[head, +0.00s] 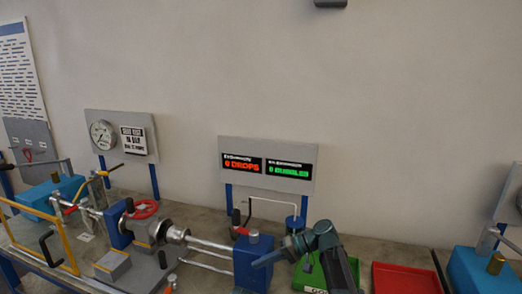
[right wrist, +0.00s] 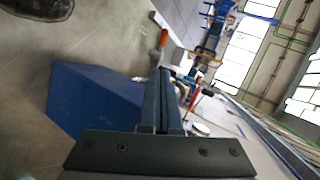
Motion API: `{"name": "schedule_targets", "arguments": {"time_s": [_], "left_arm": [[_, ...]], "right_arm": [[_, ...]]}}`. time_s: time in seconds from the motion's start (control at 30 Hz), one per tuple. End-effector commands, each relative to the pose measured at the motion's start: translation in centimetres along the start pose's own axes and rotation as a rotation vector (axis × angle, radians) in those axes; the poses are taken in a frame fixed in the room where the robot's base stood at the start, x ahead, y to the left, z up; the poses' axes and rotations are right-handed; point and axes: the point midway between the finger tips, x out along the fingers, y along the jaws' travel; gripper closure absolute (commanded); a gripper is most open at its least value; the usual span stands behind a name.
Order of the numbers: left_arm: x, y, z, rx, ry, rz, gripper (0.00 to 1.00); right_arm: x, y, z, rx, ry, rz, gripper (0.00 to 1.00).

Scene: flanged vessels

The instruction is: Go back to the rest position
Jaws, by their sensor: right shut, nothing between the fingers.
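My right gripper (head: 262,261) reaches in from the lower right in the head view, dark teal, pointing left in front of the blue block (head: 252,270) on the bench. In the right wrist view its two fingers (right wrist: 162,90) lie together, shut, with nothing between them. My left gripper is not in view.
A green tray (head: 311,277) stands beside my right arm, with a red tray (head: 406,278) farther right. A flanged vessel with a red handwheel (head: 141,209) is at left. A display board (head: 268,166) stands behind.

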Motion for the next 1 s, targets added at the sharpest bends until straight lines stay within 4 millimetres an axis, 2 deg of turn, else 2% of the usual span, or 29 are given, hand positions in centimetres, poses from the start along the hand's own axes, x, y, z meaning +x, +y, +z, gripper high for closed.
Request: {"name": "schedule_targets", "arguments": {"time_s": [0.03, 0.17, 0.3, 0.4, 0.5, 0.6, 0.7, 1.0], "left_arm": [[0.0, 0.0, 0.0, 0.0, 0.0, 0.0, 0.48], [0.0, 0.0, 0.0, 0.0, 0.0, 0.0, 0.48], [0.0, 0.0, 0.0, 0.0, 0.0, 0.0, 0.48], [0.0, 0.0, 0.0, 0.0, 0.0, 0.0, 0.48], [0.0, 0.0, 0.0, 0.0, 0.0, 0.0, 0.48], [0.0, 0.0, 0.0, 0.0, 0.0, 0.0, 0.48], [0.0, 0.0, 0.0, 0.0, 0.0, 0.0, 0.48], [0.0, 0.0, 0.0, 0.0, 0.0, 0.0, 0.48]], "right_arm": [[1.1, 0.2, 1.8, 0.002, -0.023, 0.045, 1.0], [3.6, 1.8, 6.2, 0.005, -0.088, 0.205, 1.0], [5.7, 4.4, 13.4, -0.007, -0.177, 0.477, 1.0], [5.5, 6.4, 18.1, -0.03, -0.225, 0.688, 1.0], [4.5, 7.9, 21.4, -0.06, -0.251, 0.869, 1.0], [3.1, 8.8, 23.5, -0.088, -0.261, 1.01, 1.0], [2.1, 9.3, 24.6, -0.11, -0.263, 1.102, 1.0], [1.2, 9.6, 25.0, -0.124, -0.261, 1.168, 1.0]]}}
